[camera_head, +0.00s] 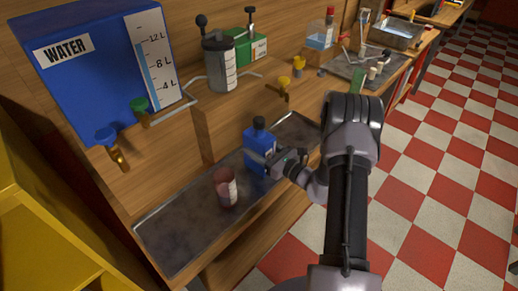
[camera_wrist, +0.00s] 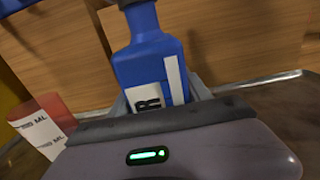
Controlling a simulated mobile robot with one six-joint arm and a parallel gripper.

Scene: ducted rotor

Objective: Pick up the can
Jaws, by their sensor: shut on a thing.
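A blue can (camera_head: 258,147) with a dark cap stands upright at the back of a metal tray. My gripper (camera_head: 273,162) reaches it from the right and is shut on its lower body. In the wrist view the blue can (camera_wrist: 150,62) is between my gripper's jaws (camera_wrist: 158,103), with a white label and a white strip on its front. The can's base is hidden by my gripper in the wrist view, so I cannot tell there whether it touches the tray.
A reddish cup (camera_head: 225,187) with a white label stands on the tray (camera_head: 178,232), left of the can; it also shows in the wrist view (camera_wrist: 40,122). A blue water tank (camera_head: 92,72) and a grey canister (camera_head: 219,62) stand above. Checkered floor (camera_head: 430,180) is open at right.

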